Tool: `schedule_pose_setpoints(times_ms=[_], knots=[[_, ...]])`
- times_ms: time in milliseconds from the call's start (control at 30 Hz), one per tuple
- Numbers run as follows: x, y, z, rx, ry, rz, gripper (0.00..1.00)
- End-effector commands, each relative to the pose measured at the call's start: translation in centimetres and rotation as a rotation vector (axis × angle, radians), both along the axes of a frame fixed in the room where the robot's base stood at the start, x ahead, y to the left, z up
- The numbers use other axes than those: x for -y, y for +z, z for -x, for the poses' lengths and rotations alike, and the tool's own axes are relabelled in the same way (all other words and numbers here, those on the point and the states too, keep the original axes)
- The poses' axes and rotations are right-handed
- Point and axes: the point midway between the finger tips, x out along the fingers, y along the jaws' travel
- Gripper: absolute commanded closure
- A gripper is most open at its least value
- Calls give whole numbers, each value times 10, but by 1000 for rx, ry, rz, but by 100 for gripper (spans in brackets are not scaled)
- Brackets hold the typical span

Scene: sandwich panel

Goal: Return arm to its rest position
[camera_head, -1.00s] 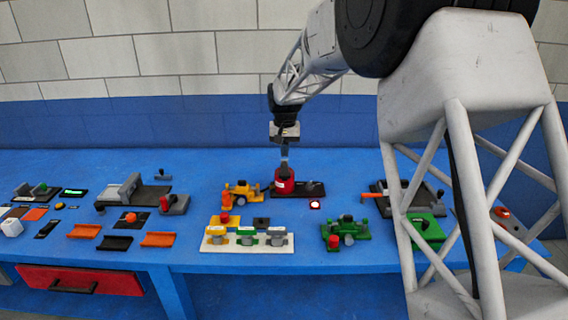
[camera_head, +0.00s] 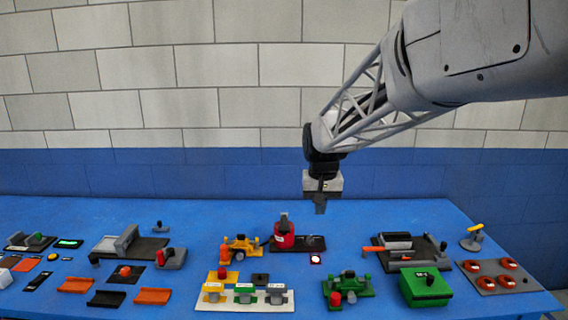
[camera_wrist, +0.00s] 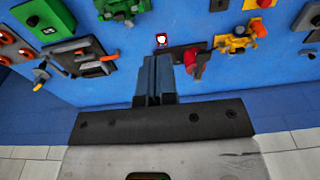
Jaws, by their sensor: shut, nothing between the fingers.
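My gripper (camera_head: 320,205) hangs above the back of the blue table (camera_head: 400,215), near the blue wall band, pointing down. Its fingers are together and hold nothing. In the wrist view my gripper (camera_wrist: 156,62) reaches over the table with its narrow fingers side by side. Below it stands a red round piece with a grey knob (camera_head: 284,235) on a dark base plate (camera_head: 316,243). The red piece also shows in the wrist view (camera_wrist: 196,65), beside the fingers and apart from them.
A yellow device (camera_head: 240,247), a white panel with several levers (camera_head: 245,300), a green device (camera_head: 348,286) and a green box (camera_head: 425,287) stand toward the front. A plate with red round parts (camera_head: 498,275) is at the right. The air around the gripper is clear.

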Motion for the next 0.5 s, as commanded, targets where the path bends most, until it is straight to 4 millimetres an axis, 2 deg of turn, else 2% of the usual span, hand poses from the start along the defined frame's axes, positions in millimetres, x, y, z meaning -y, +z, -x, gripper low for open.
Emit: schedule_pose_setpoints(times_ms=[33,200,500], knots=[[6,4,15,7,-2,0,100],[23,14,59,27,-4,0,100],[48,19,140,59,-8,1,100]])
